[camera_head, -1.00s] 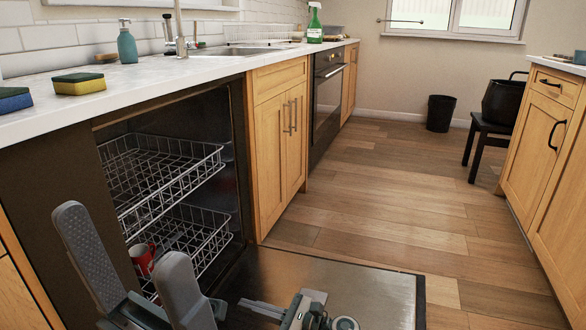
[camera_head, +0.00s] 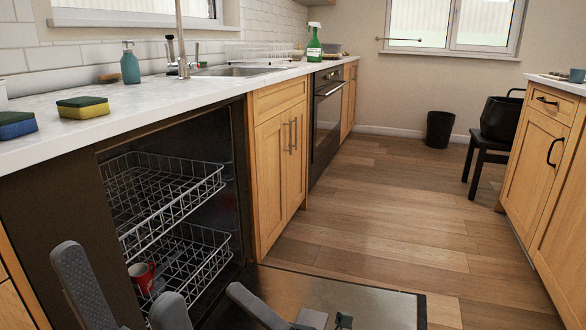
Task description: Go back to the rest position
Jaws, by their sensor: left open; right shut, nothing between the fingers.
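My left gripper (camera_head: 118,275) is at the bottom left, in front of the open dishwasher (camera_head: 240,190). Its two grey fingers stand wide apart with nothing between them. My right gripper (camera_head: 240,292) is at the bottom, to the right of the left one and over the lowered dishwasher door (camera_head: 375,300). It is shut and empty, its fingers pointing up and left. The bottom edge of the picture cuts off much of both grippers. A red mug (camera_head: 141,277) sits in the lower rack (camera_head: 195,255), seen between the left gripper's fingers.
The upper rack (camera_head: 165,190) is empty. Two sponges, one yellow (camera_head: 83,108) and one blue (camera_head: 16,126), and a teal soap bottle (camera_head: 130,65) are on the counter (camera_head: 165,92). The wooden floor (camera_head: 390,210) is clear between the cabinets.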

